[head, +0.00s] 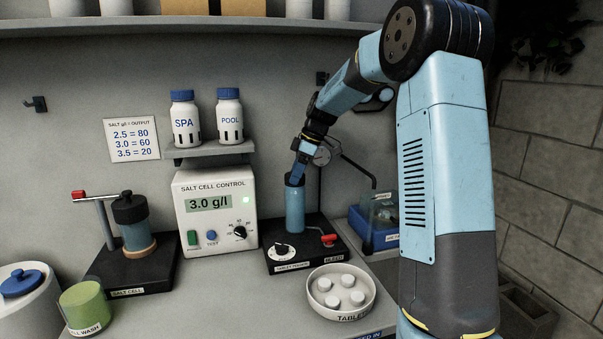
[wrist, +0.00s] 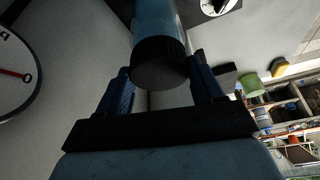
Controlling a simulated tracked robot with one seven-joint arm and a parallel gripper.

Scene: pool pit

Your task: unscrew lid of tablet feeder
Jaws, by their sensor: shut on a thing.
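The tablet feeder (head: 294,210) is an upright blue cylinder on a black base, in the middle of the head view. Its dark ribbed lid (wrist: 160,66) sits on the cylinder's end in the wrist view. My gripper (head: 297,172) comes down from above onto the lid. In the wrist view the two blue fingers of my gripper (wrist: 161,75) stand on either side of the lid, shut on it. In the head view the fingers partly hide the lid (head: 294,181).
A round gauge (head: 322,155) and its pipe stand close behind my gripper. The feeder base carries a dial (head: 282,250) and a red-handled valve (head: 329,240). A bowl of tablets (head: 341,305) is in front. The salt cell control box (head: 215,215) stands to the left.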

